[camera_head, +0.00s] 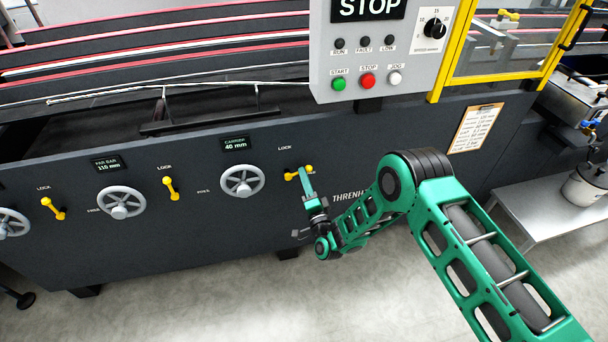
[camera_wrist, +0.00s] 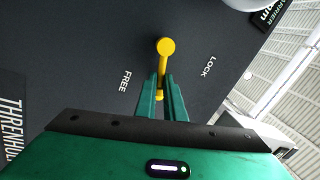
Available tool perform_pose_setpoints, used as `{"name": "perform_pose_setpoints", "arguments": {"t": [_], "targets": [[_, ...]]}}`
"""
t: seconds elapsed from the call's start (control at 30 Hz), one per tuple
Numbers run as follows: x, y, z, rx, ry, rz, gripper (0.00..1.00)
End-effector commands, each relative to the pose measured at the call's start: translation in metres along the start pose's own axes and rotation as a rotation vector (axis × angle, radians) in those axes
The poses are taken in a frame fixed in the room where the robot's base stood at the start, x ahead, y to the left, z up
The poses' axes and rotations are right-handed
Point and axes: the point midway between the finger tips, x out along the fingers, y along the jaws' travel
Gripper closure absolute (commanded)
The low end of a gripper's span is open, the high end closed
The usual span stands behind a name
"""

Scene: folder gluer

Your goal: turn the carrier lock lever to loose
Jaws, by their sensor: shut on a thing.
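The yellow carrier lock lever (camera_head: 291,177) is on the dark machine front, right of the carrier handwheel (camera_head: 242,180). It lies nearly level, its right end slightly higher. My gripper (camera_head: 306,171) is shut on its right end. In the wrist view, the lever (camera_wrist: 165,47) shows its round yellow end clear of the fingers, and its arm runs down between the fingertips of my gripper (camera_wrist: 161,84). There the FREE label (camera_wrist: 124,81) is left of the lever and the LOCK label (camera_wrist: 208,66) right of it. The gripped part is partly hidden by the fingers.
A second handwheel (camera_head: 121,202) and two more yellow levers (camera_head: 170,188) (camera_head: 54,208) are further left. The control box (camera_head: 368,82) with start, stop and jog buttons hangs above. A grey bench (camera_head: 548,217) stands at the right. The floor before the machine is clear.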

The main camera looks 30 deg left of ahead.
Motion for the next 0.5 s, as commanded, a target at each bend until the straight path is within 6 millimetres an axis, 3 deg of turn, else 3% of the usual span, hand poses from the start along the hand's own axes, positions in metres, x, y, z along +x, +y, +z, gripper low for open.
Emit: {"name": "perform_pose_setpoints", "arguments": {"t": [0.03, 0.5], "targets": [[0.0009, 0.0037, -0.0092, 0.023, 0.019, -0.004, 1.00], [-0.0016, 0.0131, -0.0067, 0.170, 0.047, -0.002, 1.00]]}}
